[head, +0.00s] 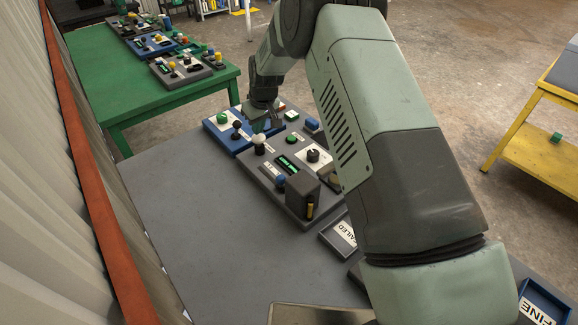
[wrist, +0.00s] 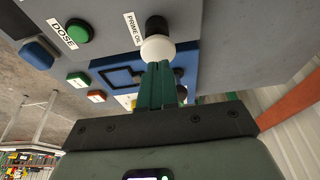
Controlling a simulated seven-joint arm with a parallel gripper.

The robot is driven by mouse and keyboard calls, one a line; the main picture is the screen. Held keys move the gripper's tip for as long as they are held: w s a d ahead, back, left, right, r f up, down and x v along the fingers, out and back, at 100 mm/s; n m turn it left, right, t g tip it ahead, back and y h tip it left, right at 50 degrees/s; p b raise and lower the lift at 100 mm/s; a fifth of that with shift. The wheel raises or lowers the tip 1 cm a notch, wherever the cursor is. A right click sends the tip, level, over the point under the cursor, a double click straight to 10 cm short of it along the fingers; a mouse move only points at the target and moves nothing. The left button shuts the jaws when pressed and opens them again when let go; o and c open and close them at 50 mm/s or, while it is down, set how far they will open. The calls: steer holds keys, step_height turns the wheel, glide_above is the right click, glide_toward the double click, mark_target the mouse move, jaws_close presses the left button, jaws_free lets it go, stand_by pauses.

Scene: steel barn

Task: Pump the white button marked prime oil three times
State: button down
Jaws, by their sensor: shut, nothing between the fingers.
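The white button (wrist: 158,48) is a round white knob on a black stem. The label reading PRIME OIL (wrist: 133,30) is beside it on the grey panel (wrist: 108,22). In the head view the white button (head: 259,139) stands upright at the panel's far left corner. My gripper (wrist: 160,68) is shut and empty, its green fingers together. In the wrist view its tips overlap the knob's lower edge; I cannot tell if they touch. In the head view my gripper (head: 268,124) is just beyond the button, over the gap towards the blue panel.
A grey box (head: 303,192) rises at the near end. The grey table (head: 205,215) is clear at left.

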steer(key=shift+f, duration=1.35)
steer(key=shift+r, duration=3.8)
